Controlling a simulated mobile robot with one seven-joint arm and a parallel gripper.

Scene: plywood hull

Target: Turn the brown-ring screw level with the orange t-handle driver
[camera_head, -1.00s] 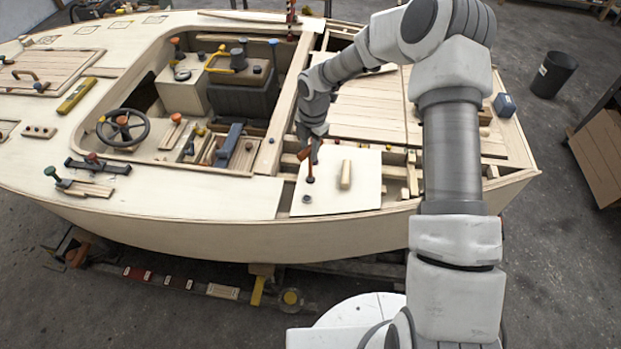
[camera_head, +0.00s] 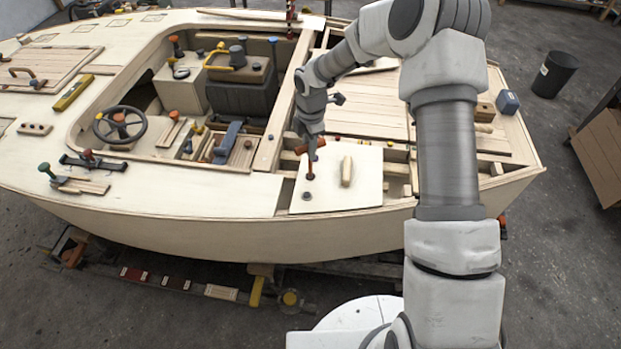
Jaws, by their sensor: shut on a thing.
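The orange t-handle driver (camera_head: 310,164) stands upright on the pale panel (camera_head: 362,195) at the hull's near edge. Its crossbar is at the top and its shaft points down at the panel. My gripper (camera_head: 311,146) comes from above and is shut on the crossbar; the fingers are small and partly hidden. The driver's tip meets the panel at a small brownish spot. I cannot make out the brown-ring screw there or how far it stands up. A dark-ringed screw head (camera_head: 307,196) shows on the panel just in front of the driver.
A pale wooden block (camera_head: 346,171) lies on the panel to the right of the driver. Open framing and slats lie behind the panel. A steering wheel (camera_head: 121,125) and loose tools sit to the left.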

